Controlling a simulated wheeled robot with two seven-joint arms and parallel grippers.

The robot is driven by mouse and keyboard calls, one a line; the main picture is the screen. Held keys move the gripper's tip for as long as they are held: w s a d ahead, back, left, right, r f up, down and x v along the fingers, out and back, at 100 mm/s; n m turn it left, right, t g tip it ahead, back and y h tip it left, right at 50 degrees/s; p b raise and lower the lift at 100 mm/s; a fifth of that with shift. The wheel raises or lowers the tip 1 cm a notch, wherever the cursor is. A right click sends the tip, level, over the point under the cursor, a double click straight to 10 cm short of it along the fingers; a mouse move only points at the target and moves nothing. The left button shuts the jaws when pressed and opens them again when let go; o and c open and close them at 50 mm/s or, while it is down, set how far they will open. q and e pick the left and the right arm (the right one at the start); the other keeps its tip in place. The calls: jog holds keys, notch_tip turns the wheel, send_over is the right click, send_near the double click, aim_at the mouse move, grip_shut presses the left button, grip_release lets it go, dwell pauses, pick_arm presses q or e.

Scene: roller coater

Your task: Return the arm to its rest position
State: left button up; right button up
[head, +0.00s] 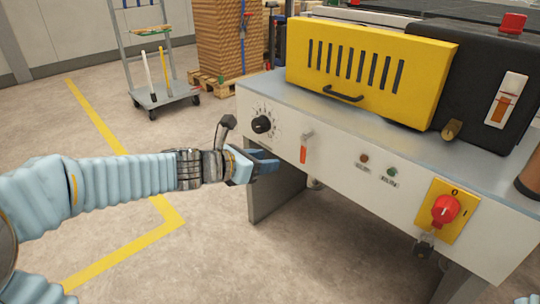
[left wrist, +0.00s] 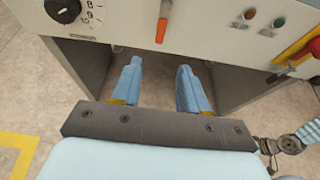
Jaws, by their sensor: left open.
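My left arm reaches in from the left in the head view. Its gripper (head: 268,163) is in front of the machine's white front panel, below the black dial (head: 262,124). In the left wrist view the two blue fingers of the left gripper (left wrist: 158,85) stand apart with nothing between them. The panel (left wrist: 190,30) lies just beyond the fingertips, with the dial (left wrist: 62,9) at upper left and an orange-red lever (left wrist: 161,30) above the gap. A small part of my right arm shows at lower right in the left wrist view; its gripper is not visible.
The roller coater has a yellow guard (head: 370,65) with a black handle and a red rotary switch (head: 445,209) on a yellow plate. A grey trolley (head: 165,97) and a pallet of stacked brown boards (head: 225,35) stand behind. Floor at left is clear, with yellow lines (head: 97,117).

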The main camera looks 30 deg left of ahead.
dwell(0.4)
pick_arm(q)
jog(key=s+d+f+m+g+y+p, duration=0.15)
jog(key=d+f+m+g+p, duration=0.35)
jog(key=f, duration=0.6)
jog(key=s+f+m+g, duration=0.25)
jog(key=f+m, duration=0.45)
jog(key=f, duration=0.4)
jog(key=s+d+f+m+g+p, duration=0.4)
jog(key=s+d+f+m, duration=0.6)
jog(key=m, duration=0.7)
notch_tip(320, 180, down, 4)
jog(key=s+h, duration=0.1)
jog(key=s, duration=0.2)
jog(key=shift+d+m, duration=0.4)
jog(key=shift+r, duration=0.1)
